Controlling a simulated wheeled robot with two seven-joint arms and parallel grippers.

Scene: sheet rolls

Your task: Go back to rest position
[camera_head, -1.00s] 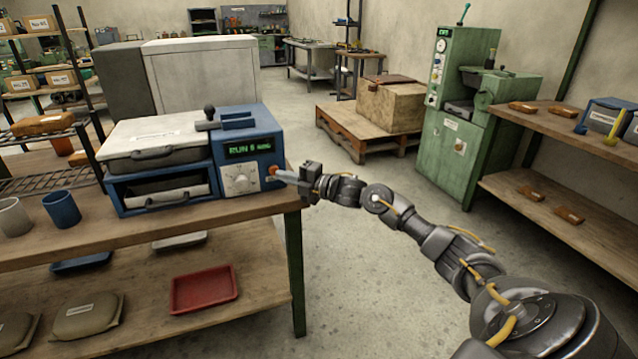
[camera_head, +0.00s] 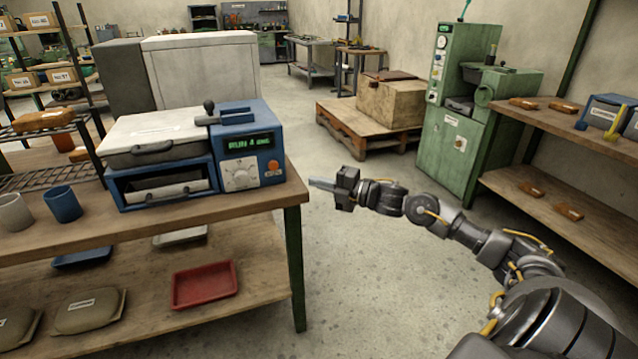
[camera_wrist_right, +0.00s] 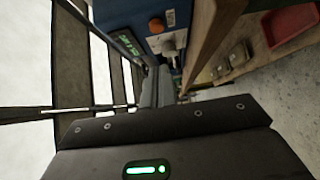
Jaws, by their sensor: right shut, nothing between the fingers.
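My right gripper (camera_head: 322,184) is shut and empty. It points left in the head view, over open floor just right of the bench's corner, apart from the blue machine. The blue machine (camera_head: 248,140) stands on the wooden bench, with a lit green display, a dial and an orange button (camera_head: 273,167) on its front. In the right wrist view the shut fingers (camera_wrist_right: 158,88) point toward the machine, whose orange button (camera_wrist_right: 156,25) shows near the top. My left gripper does not show in the head view.
The wooden bench (camera_head: 270,198) has a red tray (camera_head: 204,286) on its lower shelf. A grey cup (camera_head: 14,212) and a blue cup (camera_head: 63,204) stand on top. A pallet with a carton (camera_head: 392,102), a green machine (camera_head: 460,135) and right-hand shelves (camera_head: 560,125) stand beyond. Floor between is clear.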

